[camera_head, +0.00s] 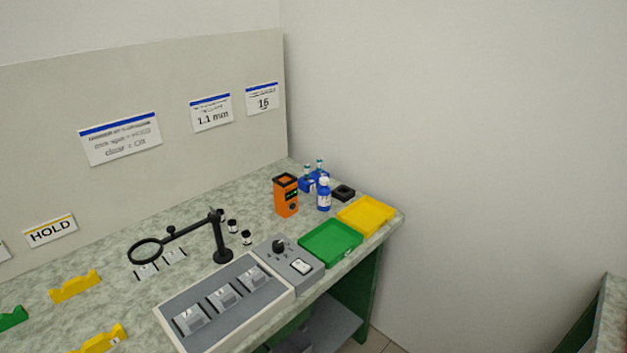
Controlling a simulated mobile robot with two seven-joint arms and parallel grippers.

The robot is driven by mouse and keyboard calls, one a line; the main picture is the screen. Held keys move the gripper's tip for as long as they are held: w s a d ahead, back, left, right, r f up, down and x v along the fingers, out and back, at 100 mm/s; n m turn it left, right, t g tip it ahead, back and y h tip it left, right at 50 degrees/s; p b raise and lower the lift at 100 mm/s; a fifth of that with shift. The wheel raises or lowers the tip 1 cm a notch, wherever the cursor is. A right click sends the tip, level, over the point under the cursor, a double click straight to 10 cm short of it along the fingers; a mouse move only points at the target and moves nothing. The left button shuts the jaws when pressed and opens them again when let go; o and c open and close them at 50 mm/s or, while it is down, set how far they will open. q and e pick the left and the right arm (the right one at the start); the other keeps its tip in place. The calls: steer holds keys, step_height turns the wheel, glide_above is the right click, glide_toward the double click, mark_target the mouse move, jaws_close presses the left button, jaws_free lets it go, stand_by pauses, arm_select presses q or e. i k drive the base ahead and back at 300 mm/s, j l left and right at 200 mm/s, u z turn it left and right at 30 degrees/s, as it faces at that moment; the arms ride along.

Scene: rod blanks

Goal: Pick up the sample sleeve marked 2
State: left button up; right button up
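I cannot make out a sleeve marked 2; any such mark is too small to read here. Several small black-and-white cylinders, one of them a small cylinder (246,238), stand on the bench behind the magnifier stand; I cannot tell whether they are sleeves. A grey panel (172,318) at the front of the bench carries three metal blocks, with no readable numbers. Neither of my grippers is in view.
The speckled bench (110,300) runs along the wall. On it are a magnifier stand (221,245), yellow V-notched holders (75,287), a knob box (290,262), a green tray (330,247), a yellow tray (364,217), an orange device (285,202) and blue bottles (324,196).

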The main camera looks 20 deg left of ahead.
mark_target(246, 234)
steer(key=i+l+u, duration=0.15)
steer(key=i+l, duration=0.65)
steer(key=i+l+u, duration=0.1)
steer(key=u, duration=1.4)
steer(key=i+l, duration=0.05)
